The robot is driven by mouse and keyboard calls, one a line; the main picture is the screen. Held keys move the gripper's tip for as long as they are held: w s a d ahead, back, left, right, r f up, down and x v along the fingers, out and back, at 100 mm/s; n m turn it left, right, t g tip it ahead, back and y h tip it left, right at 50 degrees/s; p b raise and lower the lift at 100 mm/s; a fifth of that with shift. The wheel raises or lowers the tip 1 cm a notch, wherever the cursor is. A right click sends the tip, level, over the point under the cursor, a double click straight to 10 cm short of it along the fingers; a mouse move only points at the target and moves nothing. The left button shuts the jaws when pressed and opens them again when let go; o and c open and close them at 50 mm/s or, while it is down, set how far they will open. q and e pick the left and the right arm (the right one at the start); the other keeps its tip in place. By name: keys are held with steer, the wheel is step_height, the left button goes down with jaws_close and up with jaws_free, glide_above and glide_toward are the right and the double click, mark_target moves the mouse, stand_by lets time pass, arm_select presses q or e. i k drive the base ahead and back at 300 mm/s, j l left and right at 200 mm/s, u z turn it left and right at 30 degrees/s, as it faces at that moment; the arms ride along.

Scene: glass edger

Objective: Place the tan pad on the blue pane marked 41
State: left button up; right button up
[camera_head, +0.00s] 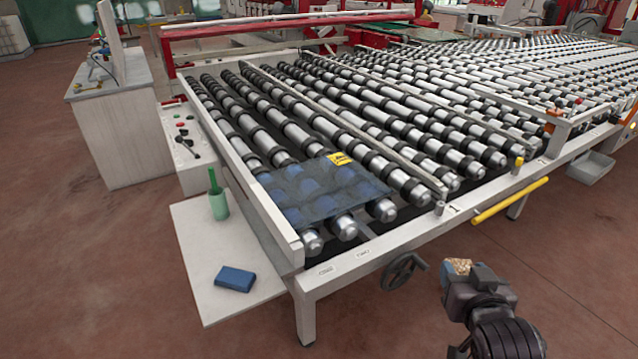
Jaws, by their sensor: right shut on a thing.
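The blue pane (316,192) is a translucent sheet lying across the rollers at the near left end of the conveyor. A yellow label (341,159) sits at its far edge; its mark is too small to read. My right gripper (462,268) is at the lower right, in front of the conveyor's near edge. My left gripper is not in view.
A white side shelf (199,246) left of the conveyor carries a blue block (235,279) and a green cup (217,203) with a green item in it. A handwheel (403,270) and yellow bar (510,200) stick out along the conveyor's front.

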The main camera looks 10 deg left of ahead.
mark_target(338, 190)
steer(key=i+l+u, duration=0.15)
steer(key=l, duration=0.2)
steer(key=l+u, duration=0.2)
steer(key=i+l+u, duration=0.45)
steer(key=l, duration=0.25)
steer(key=i+j, duration=0.35)
steer(key=i+u, duration=0.05)
steer(key=i, duration=0.05)
